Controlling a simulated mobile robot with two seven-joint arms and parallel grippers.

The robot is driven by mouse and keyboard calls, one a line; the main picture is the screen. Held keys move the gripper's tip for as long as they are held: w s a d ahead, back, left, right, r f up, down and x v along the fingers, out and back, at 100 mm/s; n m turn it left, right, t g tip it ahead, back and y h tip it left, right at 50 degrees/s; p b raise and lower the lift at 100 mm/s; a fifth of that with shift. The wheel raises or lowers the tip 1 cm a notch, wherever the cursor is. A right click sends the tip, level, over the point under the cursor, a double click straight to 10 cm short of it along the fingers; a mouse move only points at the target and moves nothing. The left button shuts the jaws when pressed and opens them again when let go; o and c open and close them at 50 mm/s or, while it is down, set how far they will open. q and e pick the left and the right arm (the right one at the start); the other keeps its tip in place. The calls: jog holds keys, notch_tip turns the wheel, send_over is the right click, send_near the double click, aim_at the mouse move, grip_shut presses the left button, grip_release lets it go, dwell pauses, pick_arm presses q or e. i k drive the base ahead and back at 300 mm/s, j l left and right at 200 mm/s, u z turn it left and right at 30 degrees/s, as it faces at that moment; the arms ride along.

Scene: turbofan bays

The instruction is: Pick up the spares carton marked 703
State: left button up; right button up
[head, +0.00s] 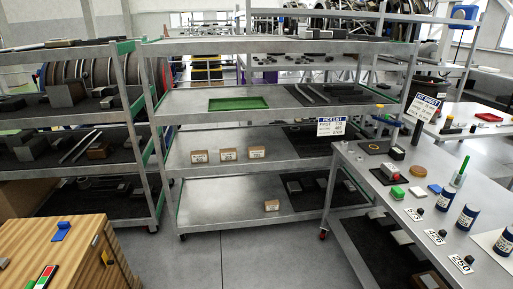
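Three small brown cartons with white labels stand in a row on a middle shelf of the grey rack: a left one (199,156), a middle one (228,154) and a right one (256,152). A similar carton (271,205) stands alone on the shelf below. The numbers on their labels are too small to read, so I cannot tell which is marked 703. A pick list sign (331,126) hangs at the rack's right side; its small print is hard to read. Neither of my grippers is in view.
A green tray (238,103) lies on the shelf above the cartons. A grey workbench (360,158) with several bottles and number cards stands at right. A wooden cabinet (70,255) is at lower left. Grey floor (225,255) is clear before the rack.

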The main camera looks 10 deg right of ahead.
aim_at(253, 152)
jog(key=i+l, duration=0.1)
jog(key=i, duration=0.7)
jog(key=i+l, duration=0.1)
jog(key=i, duration=0.7)
